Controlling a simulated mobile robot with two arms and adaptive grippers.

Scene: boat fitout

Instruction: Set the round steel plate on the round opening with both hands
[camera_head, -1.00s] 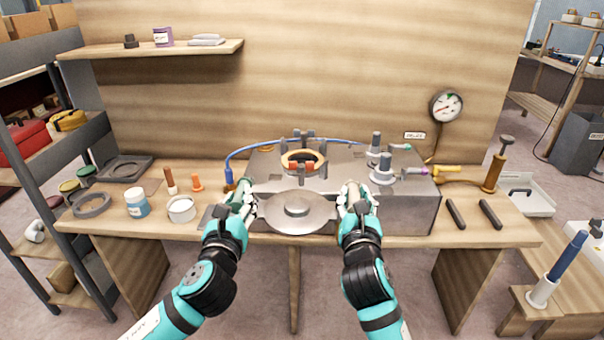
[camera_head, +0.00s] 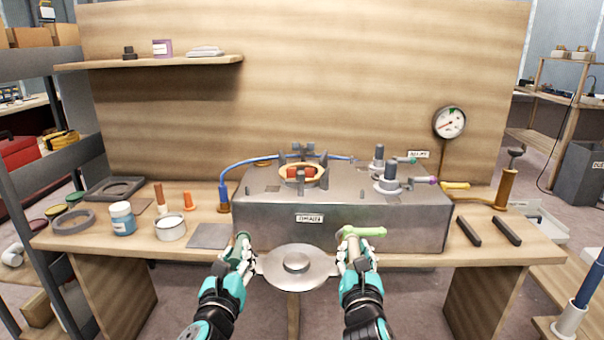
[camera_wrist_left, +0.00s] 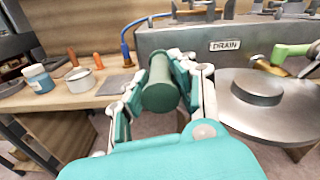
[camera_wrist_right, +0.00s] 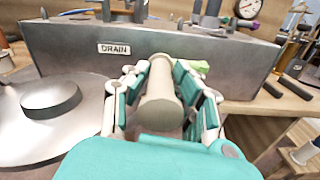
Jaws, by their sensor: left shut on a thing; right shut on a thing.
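The round steel plate (camera_head: 320,272), with a raised round boss in its middle, is held level in front of the bench's front edge, between my grippers. My left gripper (camera_head: 240,252) is shut on a dark green cylindrical grip (camera_wrist_left: 160,92) at the plate's left side. My right gripper (camera_head: 352,250) is shut on a beige cylindrical grip (camera_wrist_right: 161,100) at its right side. The round opening (camera_head: 303,182) is on top of the grey metal tank (camera_head: 400,225), beyond and above the plate. It has an orange-tan rim, upright dark clamps around it and red pieces inside.
A light green handle (camera_head: 366,232) sticks out at the tank front. Valves (camera_head: 388,178) stand on the tank's right top, and a blue hose (camera_head: 240,165) arcs at its left. A jar (camera_head: 122,219), a can (camera_head: 170,228) and two black bars (camera_head: 487,230) lie beside the tank.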

